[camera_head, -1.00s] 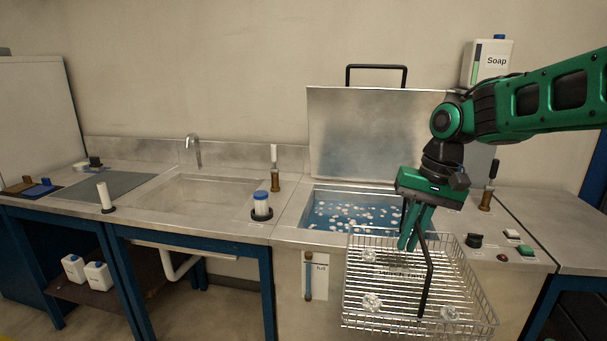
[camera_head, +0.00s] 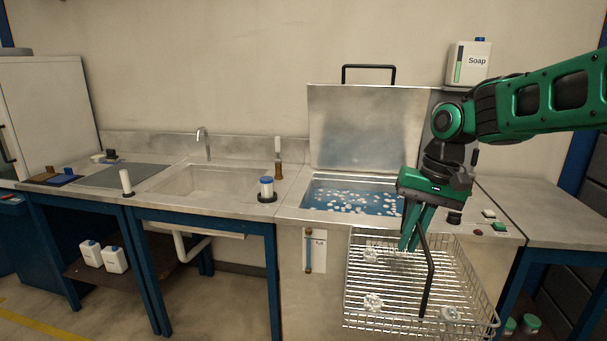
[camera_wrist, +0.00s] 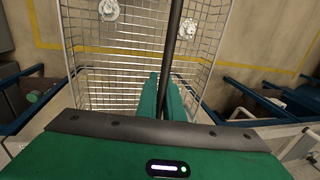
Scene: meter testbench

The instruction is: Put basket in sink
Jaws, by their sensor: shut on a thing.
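The wire basket (camera_head: 395,290) hangs in the air in front of the counter, lower right in the head view. A few small clear knob-like parts lie in it. My gripper (camera_head: 412,245) is shut on the basket's black handle (camera_head: 430,275). In the wrist view, my gripper's green fingers (camera_wrist: 165,100) close around the handle (camera_wrist: 178,45), and the basket's mesh (camera_wrist: 135,50) shows beyond. The sink (camera_head: 205,182) is an empty steel basin with a tap (camera_head: 205,142), left of the basket and farther back.
An open tank (camera_head: 350,200) of blue liquid with floating pale balls stands behind the basket, its lid (camera_head: 355,125) raised. A white container with a blue lid (camera_head: 267,188) and a brush (camera_head: 278,160) stand between sink and tank. The floor before the counter is clear.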

